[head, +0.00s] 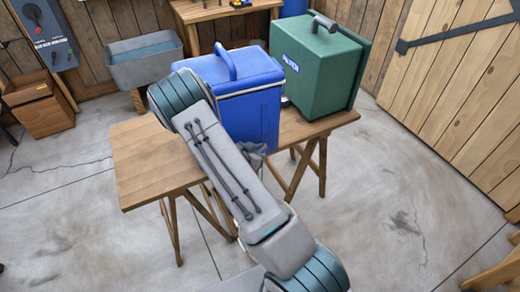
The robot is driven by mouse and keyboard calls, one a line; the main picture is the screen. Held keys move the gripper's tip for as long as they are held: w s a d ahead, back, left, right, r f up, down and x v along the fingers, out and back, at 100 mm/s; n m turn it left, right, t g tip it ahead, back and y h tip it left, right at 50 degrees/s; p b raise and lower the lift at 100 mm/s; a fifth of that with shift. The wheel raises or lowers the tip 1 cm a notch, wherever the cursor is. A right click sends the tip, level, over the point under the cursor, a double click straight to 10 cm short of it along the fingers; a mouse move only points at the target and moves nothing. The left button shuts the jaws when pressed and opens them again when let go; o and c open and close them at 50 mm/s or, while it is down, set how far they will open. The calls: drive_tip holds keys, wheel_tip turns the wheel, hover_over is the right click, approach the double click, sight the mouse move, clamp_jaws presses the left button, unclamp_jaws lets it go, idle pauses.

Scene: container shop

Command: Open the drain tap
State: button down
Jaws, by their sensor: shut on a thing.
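A blue cooler (248,104) with a blue carry handle (226,62) and a pale band under its lid stands upright on a wooden trestle table (150,160). The lid looks shut. My own arm crosses in front of the cooler's left and lower front side. A small grey part shows beside my arm at the cooler's lower front edge, too small to tell what it is. The drain tap cannot be made out. I cannot make out my gripper's fingers, which are hidden behind my arm.
A green case (322,68) with a grey handle stands right of the cooler on the same table. A grey basin (144,60), a wooden crate (40,107) and a back workbench (208,12) stand behind. Open concrete floor lies around the table.

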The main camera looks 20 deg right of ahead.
drive_tip(key=shift+f+t, duration=0.15)
drive_tip(key=shift+t, duration=0.15)
drive_tip(key=n+t+b, duration=0.1)
drive_tip(key=b, duration=0.1)
drive_tip(key=n+t+y+b, duration=0.1)
drive_tip(key=b, duration=0.1)
drive_tip(key=shift+s+d+f+n+y+b, duration=0.15)
drive_tip(key=shift+s+f+n+y+b, duration=0.05)
drive_tip(key=shift+n+y+b, duration=0.1)
drive_tip(key=shift+s+d+r+n+t+y+b, duration=0.15)
drive_tip(key=shift+n+t+y+b, duration=0.6)
drive_tip(key=shift+n+y+b, duration=1.1)
drive_tip(key=shift+d+r+n+t+y+b, duration=0.15)
drive_tip(key=shift+n+t+y+b, duration=0.85)
drive_tip(key=shift+b, duration=1.5)
drive_tip(key=shift+s+d+n+t+y+b, duration=0.1)
drive_tip(key=shift+d+n+t+y+b, duration=0.3)
drive_tip(key=shift+n+y+b, duration=1.55)
drive_tip(key=shift+a+t+b, duration=0.2)
drive_tip(key=shift+t+b, duration=0.05)
drive_tip(key=shift+b, duration=0.05)
drive_tip(key=c, duration=1.8)
unclamp_jaws()
